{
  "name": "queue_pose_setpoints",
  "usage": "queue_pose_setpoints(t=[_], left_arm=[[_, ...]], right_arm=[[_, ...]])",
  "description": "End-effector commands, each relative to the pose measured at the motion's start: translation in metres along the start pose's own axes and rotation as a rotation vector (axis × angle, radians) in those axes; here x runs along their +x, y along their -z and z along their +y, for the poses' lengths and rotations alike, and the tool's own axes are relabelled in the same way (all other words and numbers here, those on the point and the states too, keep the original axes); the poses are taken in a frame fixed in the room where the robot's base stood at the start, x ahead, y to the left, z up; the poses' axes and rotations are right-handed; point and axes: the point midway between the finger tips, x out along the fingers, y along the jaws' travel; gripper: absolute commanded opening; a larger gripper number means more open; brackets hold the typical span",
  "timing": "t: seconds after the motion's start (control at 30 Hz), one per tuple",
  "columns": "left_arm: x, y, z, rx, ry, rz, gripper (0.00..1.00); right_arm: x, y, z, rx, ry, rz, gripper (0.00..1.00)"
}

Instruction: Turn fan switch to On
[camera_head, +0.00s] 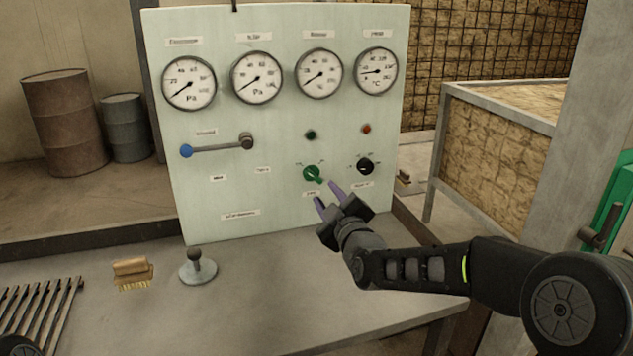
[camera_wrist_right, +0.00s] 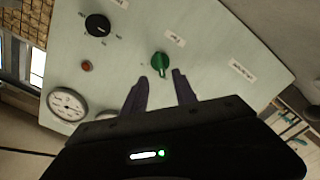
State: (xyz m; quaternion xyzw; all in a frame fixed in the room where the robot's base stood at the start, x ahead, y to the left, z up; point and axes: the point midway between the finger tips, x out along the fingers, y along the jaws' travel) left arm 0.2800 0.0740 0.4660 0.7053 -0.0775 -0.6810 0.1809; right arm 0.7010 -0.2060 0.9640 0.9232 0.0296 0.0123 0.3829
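A green rotary knob (camera_head: 312,174) sits low on the pale control panel (camera_head: 240,130), with a black rotary knob (camera_head: 365,166) to its right. Their labels are too small to read, so I cannot tell which is marked fan. My right gripper (camera_head: 327,195) is open and empty just in front of and below the green knob. In the right wrist view, the green knob (camera_wrist_right: 160,62) lies just beyond the gap between the open fingers (camera_wrist_right: 162,80). No contact is clear. The black knob (camera_wrist_right: 97,25) is off to the upper left there.
The panel also bears several gauges (camera_head: 256,77), a blue-tipped lever (camera_head: 215,148) and small green and red lamps. On the bench (camera_head: 270,290) are a brush (camera_head: 131,269), a round-based knobbed piece (camera_head: 197,268) and a grate (camera_head: 40,310). The bench's middle is clear.

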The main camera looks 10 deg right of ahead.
Motion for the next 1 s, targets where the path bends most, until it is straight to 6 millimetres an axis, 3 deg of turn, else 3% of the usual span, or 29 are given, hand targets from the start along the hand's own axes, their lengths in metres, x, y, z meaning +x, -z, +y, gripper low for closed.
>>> queue_pose_setpoints(t=[0.17, 0.6, 0.93, 1.0], left_arm=[[-0.002, 0.0, 0.001, 0.0, 0.0, 0.0, 0.36], [-0.008, 0.0, 0.003, 0.0, 0.0, 0.001, 0.36], [-0.008, 0.0, 0.003, 0.0, 0.0, 0.001, 0.36], [-0.008, 0.0, 0.003, 0.0, 0.0, 0.001, 0.36]], right_arm=[[0.014, 0.0, 0.0, 0.0, 0.001, 0.0, 0.34], [0.073, 0.0, 0.0, 0.001, 0.0, 0.0, 0.34], [0.077, 0.0, 0.0, 0.001, 0.0, 0.0, 0.34], [0.077, 0.0, 0.0, 0.001, 0.0, 0.0, 0.29]])
